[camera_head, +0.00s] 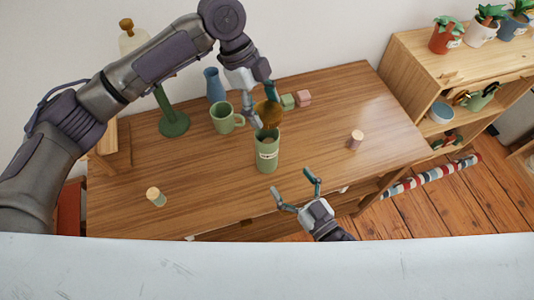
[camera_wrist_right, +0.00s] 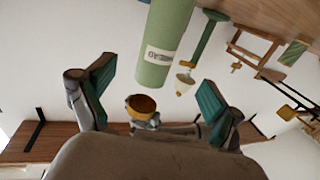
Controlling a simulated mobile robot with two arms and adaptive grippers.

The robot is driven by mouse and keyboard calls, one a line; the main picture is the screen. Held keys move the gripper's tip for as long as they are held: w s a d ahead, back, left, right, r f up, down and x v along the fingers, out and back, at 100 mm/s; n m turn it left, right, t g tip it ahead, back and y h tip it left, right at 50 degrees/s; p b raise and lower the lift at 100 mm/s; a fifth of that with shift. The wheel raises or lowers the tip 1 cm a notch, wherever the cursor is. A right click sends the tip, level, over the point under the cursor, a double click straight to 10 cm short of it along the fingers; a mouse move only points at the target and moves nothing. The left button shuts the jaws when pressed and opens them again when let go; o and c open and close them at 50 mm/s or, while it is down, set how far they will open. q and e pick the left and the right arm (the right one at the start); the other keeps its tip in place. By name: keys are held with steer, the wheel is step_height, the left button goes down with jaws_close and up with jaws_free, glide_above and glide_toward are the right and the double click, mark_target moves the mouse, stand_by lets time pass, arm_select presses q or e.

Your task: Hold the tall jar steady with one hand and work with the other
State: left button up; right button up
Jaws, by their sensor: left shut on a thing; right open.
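The tall jar (camera_head: 267,155), green with a pale label, stands upright near the table's front middle. It also shows in the right wrist view (camera_wrist_right: 165,45), where the picture looks upside down. My left gripper (camera_head: 262,104) is shut on a round amber-brown piece (camera_head: 269,115) at the jar's mouth. This piece also shows in the right wrist view (camera_wrist_right: 143,103), just beyond the jar's end; I cannot tell whether they touch. My right gripper (camera_head: 298,192) is open and empty, in front of the jar and to its right, apart from it.
On the wooden table (camera_head: 330,105) stand a green mug (camera_head: 224,119), a blue vase (camera_head: 214,84), a green lamp base (camera_head: 174,124), small blocks (camera_head: 304,98) and two small pegs (camera_head: 355,139), (camera_head: 156,197). A shelf (camera_head: 425,70) with pots is at right. The table's right half is mostly clear.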

mark_target(272, 156)
steer(key=x, duration=1.2)
steer(key=shift+w+d, duration=0.1)
jaws_close()
arm_select(q)
steer(key=shift+f, duration=2.5)
steer(key=shift+f, duration=0.85)
steer(key=shift+f, duration=0.6)
